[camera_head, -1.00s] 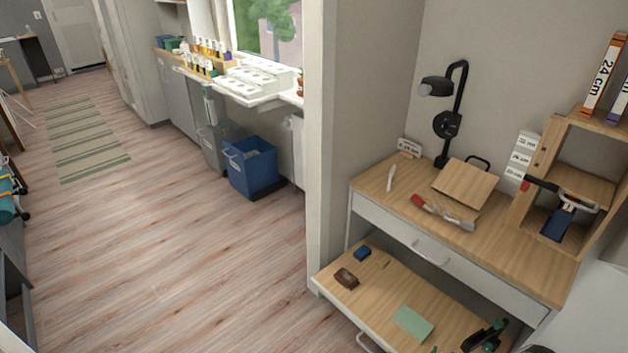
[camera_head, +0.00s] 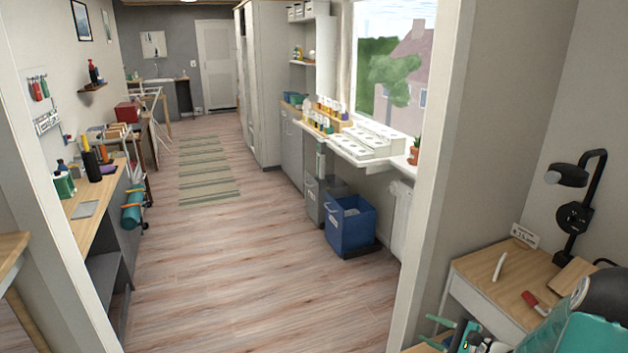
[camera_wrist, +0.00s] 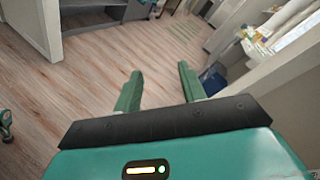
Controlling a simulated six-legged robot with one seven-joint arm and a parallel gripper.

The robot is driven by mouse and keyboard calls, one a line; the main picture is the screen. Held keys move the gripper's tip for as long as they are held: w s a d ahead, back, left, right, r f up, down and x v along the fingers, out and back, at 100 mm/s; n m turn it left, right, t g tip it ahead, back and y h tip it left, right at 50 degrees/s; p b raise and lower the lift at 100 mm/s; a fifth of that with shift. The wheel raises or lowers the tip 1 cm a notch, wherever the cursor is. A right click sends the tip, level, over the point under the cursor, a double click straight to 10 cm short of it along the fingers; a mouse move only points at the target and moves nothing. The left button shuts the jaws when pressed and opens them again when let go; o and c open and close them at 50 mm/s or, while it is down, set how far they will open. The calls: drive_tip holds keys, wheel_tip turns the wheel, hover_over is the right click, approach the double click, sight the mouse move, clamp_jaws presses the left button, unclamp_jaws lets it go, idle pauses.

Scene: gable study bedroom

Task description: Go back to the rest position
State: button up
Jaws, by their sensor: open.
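My gripper (camera_head: 437,333) shows at the bottom right of the head view, with my teal arm behind it. In the wrist view my gripper (camera_wrist: 160,70) has its two green fingers spread apart.
The desk bears a black lamp (camera_head: 575,215), a white stick (camera_head: 500,266) and a red-handled tool (camera_head: 533,302). A blue bin (camera_head: 350,228) stands under the window sill. A workbench (camera_head: 100,205) runs along the left. The floor (camera_head: 250,270) between is clear, with a striped rug (camera_head: 208,175) farther back.

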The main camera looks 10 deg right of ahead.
drive_tip(key=s+a+r+n+g, duration=0.4)
drive_tip(key=a+r+n+g, duration=0.15)
drive_tip(key=a, duration=0.45)
drive_tip(key=s+a+r+n+g, duration=0.35)
drive_tip(key=a+r+n, duration=0.3)
drive_tip(key=a, duration=0.25)
drive_tip(key=s+a+r+n+h, duration=0.2)
drive_tip(key=s+r+n+h, duration=0.2)
drive_tip(key=s+r, duration=0.1)
drive_tip(key=s+a+r+n+t+h, duration=0.1)
drive_tip(key=s+r+n+h, duration=0.3)
drive_tip(key=s, duration=0.4)
drive_tip(key=shift+a+r+t+h, duration=0.3)
drive_tip(key=shift+a+r+h, duration=0.2)
drive_tip(key=shift+a+r, duration=0.35)
drive_tip(key=shift+c, duration=0.5)
drive_tip(key=shift+d, duration=0.2)
